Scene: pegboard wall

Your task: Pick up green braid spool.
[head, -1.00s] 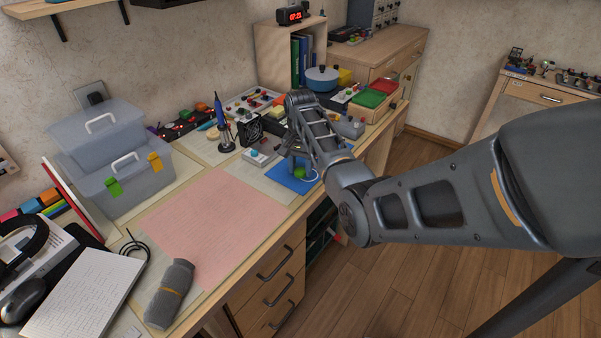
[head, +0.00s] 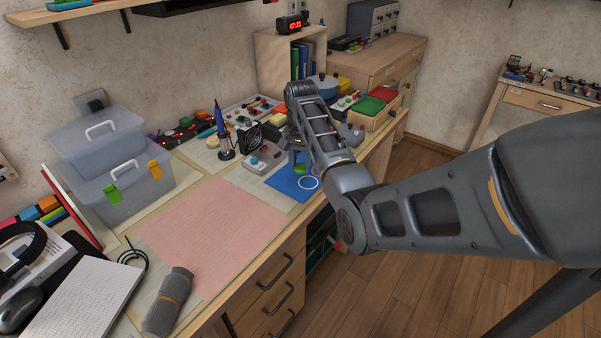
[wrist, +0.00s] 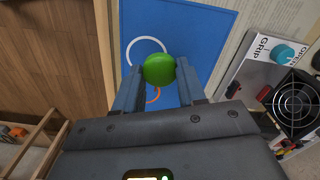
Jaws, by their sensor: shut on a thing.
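The green braid spool (wrist: 159,69) is between the two fingertips of my gripper (wrist: 159,82) in the wrist view, and the fingers are shut on it. It also shows small and green in the head view (head: 300,169), partly hidden by my arm. Behind it in the wrist view is a blue mat (wrist: 190,30) with a white ring and an orange ring marked on it. The blue mat also shows in the head view (head: 290,188), near the front edge of the bench. The height of the spool above the mat is hard to tell.
A grey box with a teal knob (head: 262,158) and a small black fan (head: 247,136) stand left of the mat. A soldering iron in its stand (head: 224,147) is beyond.

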